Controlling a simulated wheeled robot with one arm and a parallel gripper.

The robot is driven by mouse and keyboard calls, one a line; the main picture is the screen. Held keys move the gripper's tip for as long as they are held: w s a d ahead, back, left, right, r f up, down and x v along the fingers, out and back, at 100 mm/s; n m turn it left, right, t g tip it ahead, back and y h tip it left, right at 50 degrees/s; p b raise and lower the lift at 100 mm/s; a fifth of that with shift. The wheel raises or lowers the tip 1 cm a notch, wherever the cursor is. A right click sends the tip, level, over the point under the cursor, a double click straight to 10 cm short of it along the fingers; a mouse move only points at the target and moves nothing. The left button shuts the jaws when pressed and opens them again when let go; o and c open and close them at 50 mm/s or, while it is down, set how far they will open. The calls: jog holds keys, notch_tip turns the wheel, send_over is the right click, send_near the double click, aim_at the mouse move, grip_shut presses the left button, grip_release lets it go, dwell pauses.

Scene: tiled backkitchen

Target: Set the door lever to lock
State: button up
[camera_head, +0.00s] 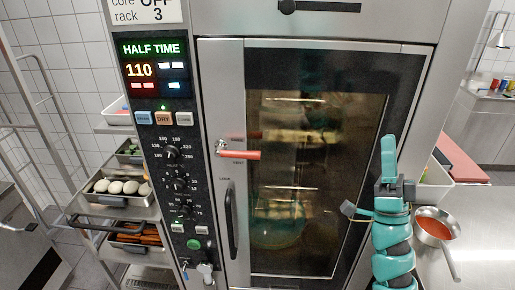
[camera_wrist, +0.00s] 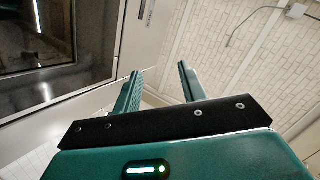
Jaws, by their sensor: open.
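The door lever (camera_head: 240,155) has a red-orange grip and a metal pivot at its left end. It sits on the left frame of the oven door (camera_head: 330,60) and points right, nearly level. Small labels stand around it, too small to read surely. My gripper (camera_head: 388,142) is raised in front of the door's right side, well to the right of the lever and apart from it. In the wrist view my gripper (camera_wrist: 159,70) is open and empty, with a clear gap between its teal fingers. The lever is not seen in the wrist view.
A black vertical handle (camera_head: 231,220) stands below the lever. A control panel (camera_head: 165,150) with knobs is to the left. Trays on a rack (camera_head: 118,192) hold eggs and other food. A pan of red sauce (camera_head: 435,228) stands on the right counter.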

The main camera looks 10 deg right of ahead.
jog(key=w+a+f+n+g+y, duration=0.2)
jog(key=w+a+f+g+y, duration=0.35)
jog(key=a+g+y, duration=0.45)
jog(key=m+g+b, duration=0.2)
jog(key=g+b, duration=0.2)
jog(key=b, duration=0.1)
send_near(247, 157)
jog(key=p+x, duration=0.5)
jog(key=x, duration=0.6)
jog(key=shift+w+a, duration=0.15)
jog(key=shift+w, duration=0.15)
grip_shut()
